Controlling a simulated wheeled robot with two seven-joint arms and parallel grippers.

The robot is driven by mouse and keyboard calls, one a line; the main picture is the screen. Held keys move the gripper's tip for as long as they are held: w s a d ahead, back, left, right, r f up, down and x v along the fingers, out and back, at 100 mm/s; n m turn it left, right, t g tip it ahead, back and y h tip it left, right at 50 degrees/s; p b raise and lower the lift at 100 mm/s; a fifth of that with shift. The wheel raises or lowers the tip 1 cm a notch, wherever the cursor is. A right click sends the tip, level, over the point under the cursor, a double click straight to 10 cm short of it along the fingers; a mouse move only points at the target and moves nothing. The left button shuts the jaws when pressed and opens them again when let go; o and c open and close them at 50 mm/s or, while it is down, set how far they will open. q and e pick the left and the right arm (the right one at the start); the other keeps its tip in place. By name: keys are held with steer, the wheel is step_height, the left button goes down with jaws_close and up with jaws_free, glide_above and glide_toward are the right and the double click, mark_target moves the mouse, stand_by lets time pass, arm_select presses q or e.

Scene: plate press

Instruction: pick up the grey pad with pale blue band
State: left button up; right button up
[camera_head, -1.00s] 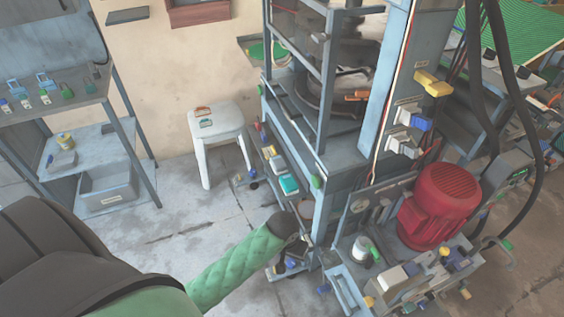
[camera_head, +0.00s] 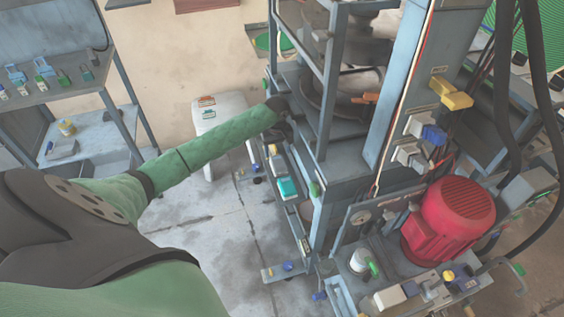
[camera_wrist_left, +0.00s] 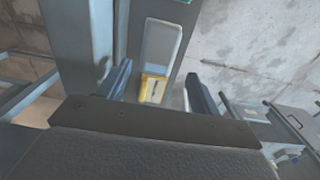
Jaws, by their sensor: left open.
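My left gripper (camera_wrist_left: 157,86) is open and empty, one finger on each side of the yellow piece as seen. In the head view the left gripper (camera_head: 287,112) is small and dark beside the press frame, its fingers hard to make out. My right gripper is not in view.
The press frame (camera_head: 325,120) stands right of my arm. Its low side shelf holds a teal item (camera_head: 288,187) and other small parts. A white stool (camera_head: 208,143) is behind the arm. A red motor (camera_head: 450,220) stands right. Open floor (camera_head: 215,225) lies at centre.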

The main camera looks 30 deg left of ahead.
mark_target(279, 162)
arm_select(q)
step_height(279, 162, down, 2)
steer(key=shift+f, duration=0.1)
steer(key=shift+f+p, duration=0.35)
steer(key=shift+d+f+p, duration=0.15)
steer(key=shift+f+p, duration=0.05)
steer(key=shift+f, duration=0.35)
steer(key=shift+d+f+p, duration=0.15)
steer(key=shift+f+p, duration=0.05)
steer(key=shift+f, duration=0.35)
step_height(279, 162, down, 2)
steer(key=shift+a+f, duration=0.1)
steer(key=shift+f, duration=0.05)
steer(key=shift+c, duration=0.6)
steer(key=c, duration=0.6)
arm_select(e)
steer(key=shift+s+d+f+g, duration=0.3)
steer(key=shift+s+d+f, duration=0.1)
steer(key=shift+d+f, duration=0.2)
